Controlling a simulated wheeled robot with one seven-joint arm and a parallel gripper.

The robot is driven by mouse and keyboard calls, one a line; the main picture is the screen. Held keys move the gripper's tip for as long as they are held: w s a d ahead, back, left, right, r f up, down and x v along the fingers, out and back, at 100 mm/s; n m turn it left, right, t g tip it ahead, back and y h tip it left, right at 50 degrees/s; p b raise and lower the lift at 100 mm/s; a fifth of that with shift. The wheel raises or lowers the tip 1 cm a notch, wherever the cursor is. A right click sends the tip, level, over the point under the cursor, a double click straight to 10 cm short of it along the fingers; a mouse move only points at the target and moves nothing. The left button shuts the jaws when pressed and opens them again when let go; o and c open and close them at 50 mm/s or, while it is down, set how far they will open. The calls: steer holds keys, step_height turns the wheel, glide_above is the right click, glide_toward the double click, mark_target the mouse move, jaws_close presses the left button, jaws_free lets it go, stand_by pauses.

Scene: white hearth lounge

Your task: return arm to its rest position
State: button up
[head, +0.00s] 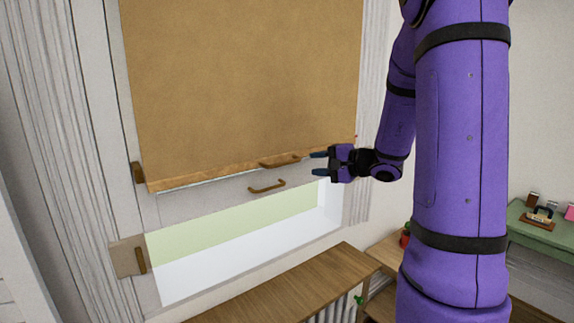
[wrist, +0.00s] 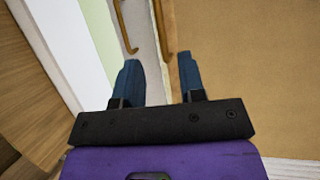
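My gripper (head: 318,164) is at the end of my purple arm, in front of the window at the right part of the blind's lower edge. Its two blue fingers are apart with nothing between them, as the wrist view (wrist: 158,80) also shows. The tan blind (head: 245,80) covers the upper window, and its wooden bottom bar (head: 205,177) carries a brown handle (head: 280,161). A second brown handle (head: 267,187) sits just below on the white window frame. Both handles lie beyond the fingertips in the wrist view, and the fingers look clear of them.
A wooden shelf top (head: 300,290) runs below the window. A green table (head: 545,225) with small items stands at the right. A small red pot (head: 405,239) is partly behind my arm. A white pleated curtain (head: 65,100) hangs at the left.

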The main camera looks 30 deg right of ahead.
steer(key=s+a+r+n+g+y, duration=0.15)
steer(key=s+a+n+g, duration=0.3)
steer(key=a, duration=0.45)
steer(key=s+a+r+n+g+y, duration=0.1)
steer(key=s+a+r+n+g, duration=0.25)
steer(key=a, duration=0.55)
steer(key=s+a+n+g+h, duration=0.1)
steer(key=s+n+h, duration=0.5)
steer(key=s, duration=1.1)
steer(key=shift+a+r+h, duration=0.3)
steer(key=shift+a+h, duration=0.15)
steer(key=shift+h, duration=1.2)
